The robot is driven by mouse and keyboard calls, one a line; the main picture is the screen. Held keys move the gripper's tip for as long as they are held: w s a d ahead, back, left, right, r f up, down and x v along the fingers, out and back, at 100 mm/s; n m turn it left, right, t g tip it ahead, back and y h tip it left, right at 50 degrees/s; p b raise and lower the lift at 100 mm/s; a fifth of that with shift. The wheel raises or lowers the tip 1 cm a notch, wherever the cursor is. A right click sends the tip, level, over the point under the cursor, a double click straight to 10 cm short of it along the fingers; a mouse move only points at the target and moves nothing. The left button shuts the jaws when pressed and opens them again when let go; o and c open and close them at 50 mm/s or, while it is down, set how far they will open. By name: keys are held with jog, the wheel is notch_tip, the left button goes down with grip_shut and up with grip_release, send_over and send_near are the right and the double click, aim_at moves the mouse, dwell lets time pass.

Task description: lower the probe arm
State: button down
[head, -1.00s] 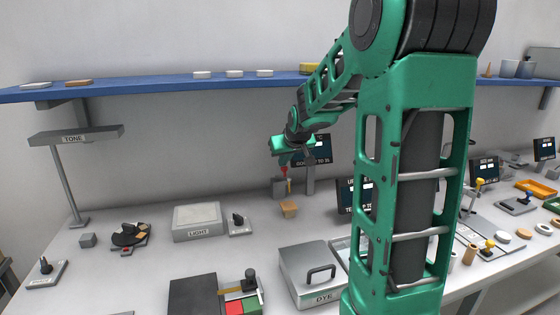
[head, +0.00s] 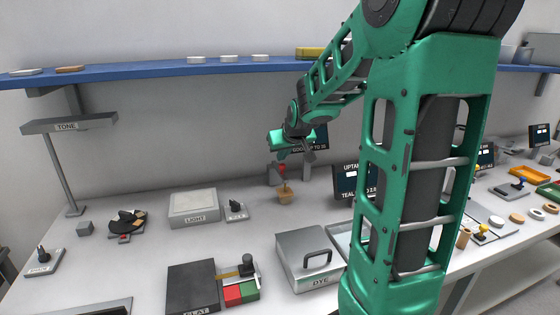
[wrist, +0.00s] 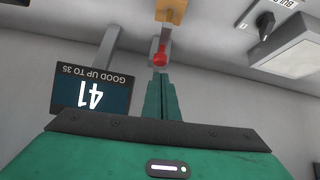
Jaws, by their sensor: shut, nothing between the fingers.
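A red knob (wrist: 160,55) sits just past my fingertips in the wrist view, on a thin grey part in line with a wooden block (wrist: 170,10). I take this knobbed part for the probe arm. In the head view the red knob (head: 281,168) is small, just above the wooden block (head: 286,195). My gripper (head: 283,157) points down over the knob, its green fingers (wrist: 160,92) shut and empty. Whether the fingertips touch the knob, I cannot tell. A dark display (wrist: 92,92) reads 41, labelled "GOOD UP TO 35".
The LIGHT box (head: 193,205) and a small switch (head: 236,210) stand left of the block. The DYE box (head: 308,260) is in front. An UPTAKE display (head: 352,182) stands at right. A blue shelf (head: 170,71) runs behind. My arm hides part of the bench.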

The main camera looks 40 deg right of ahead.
jog(key=s+f+v, duration=0.1)
jog(key=v, duration=0.9)
jog(key=shift+s+a, duration=0.35)
jog(key=shift+a, duration=0.05)
jog(key=shift+a+f, duration=0.1)
jog(key=shift+f, duration=0.1)
